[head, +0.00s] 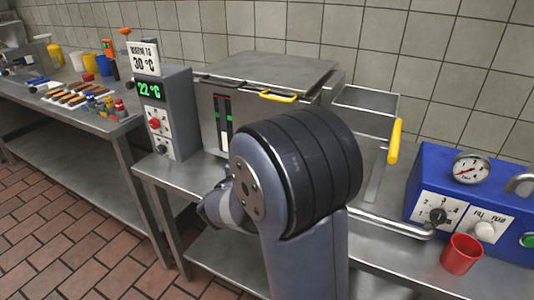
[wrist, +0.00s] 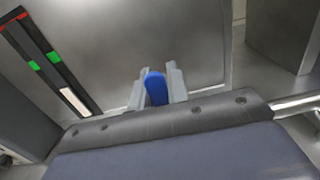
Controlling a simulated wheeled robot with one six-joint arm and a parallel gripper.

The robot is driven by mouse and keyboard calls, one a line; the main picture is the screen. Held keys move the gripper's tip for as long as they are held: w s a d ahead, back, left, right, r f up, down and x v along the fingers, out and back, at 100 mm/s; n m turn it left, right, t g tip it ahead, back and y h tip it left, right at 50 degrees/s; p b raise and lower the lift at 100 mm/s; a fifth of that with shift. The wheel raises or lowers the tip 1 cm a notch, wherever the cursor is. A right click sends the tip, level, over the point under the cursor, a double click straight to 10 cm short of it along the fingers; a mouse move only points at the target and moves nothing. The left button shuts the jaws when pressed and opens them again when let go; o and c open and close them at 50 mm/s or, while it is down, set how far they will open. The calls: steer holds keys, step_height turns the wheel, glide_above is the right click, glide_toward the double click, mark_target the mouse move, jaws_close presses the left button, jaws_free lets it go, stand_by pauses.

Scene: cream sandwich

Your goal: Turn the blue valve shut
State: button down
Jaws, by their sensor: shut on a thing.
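The blue valve handle (wrist: 155,88) shows in the wrist view as a rounded blue lever end in front of a grey metal tank wall. My gripper (wrist: 156,84) has its two grey fingers on either side of the blue handle, shut on it. The rest of the valve is hidden behind the gripper body. In the head view my arm hides both the valve and the gripper.
A steel tank (head: 262,75) with a yellow lid handle stands behind my arm. A grey control box (head: 177,105) reads 22 °C. At right are a yellow lever (head: 394,141), a red cup (head: 461,254) and a blue gauge box (head: 432,163). The floor at lower left is clear.

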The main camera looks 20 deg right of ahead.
stand_by(0.4)
steer(key=c, duration=1.4)
jaws_free()
steer(key=shift+o, duration=0.2)
steer(key=p+v, duration=0.1)
steer(key=v, duration=0.9)
steer(key=shift+s+a, duration=0.25)
steer(key=shift+a, duration=0.1)
steer(key=shift+d, duration=0.1)
steer(key=b+x, duration=0.1)
steer(key=x, duration=0.9)
steer(key=shift+w+d, duration=0.25)
steer(key=shift+a, duration=0.1)
